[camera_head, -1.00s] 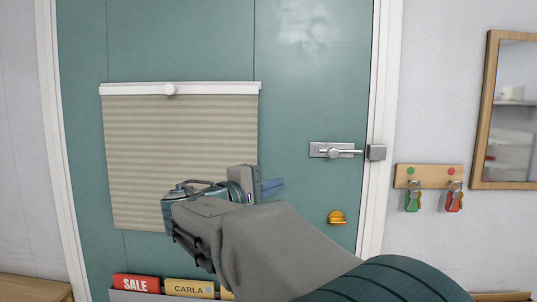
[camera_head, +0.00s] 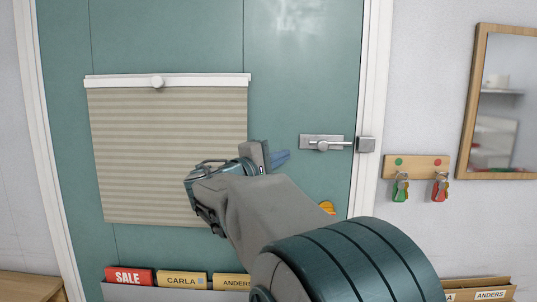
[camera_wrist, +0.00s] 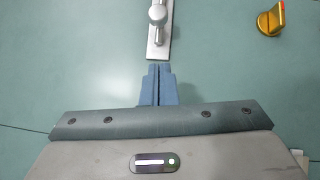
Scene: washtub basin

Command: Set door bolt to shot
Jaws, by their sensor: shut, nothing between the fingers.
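The door bolt (camera_head: 310,141) is a silver plate with a round knob and a thin rod pointing right, mounted on the teal door. The rod's tip comes up to the square keeper (camera_head: 366,144) on the door frame; I cannot tell whether it enters. My gripper (camera_head: 284,156) is shut and empty, left of and slightly below the bolt plate. In the wrist view, the blue fingertips (camera_wrist: 158,68) are together, just short of the near end of the bolt plate (camera_wrist: 155,50). The knob (camera_wrist: 157,14) shows further along the plate; the keeper is out of that view.
A brass turn knob (camera_head: 327,207) sits below the bolt, partly hidden by my arm; it shows in the wrist view too (camera_wrist: 270,20). A pleated blind (camera_head: 165,140) hangs at left. A key rack (camera_head: 416,165) and mirror (camera_head: 500,110) are on the right wall. Folders (camera_head: 184,280) stand below.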

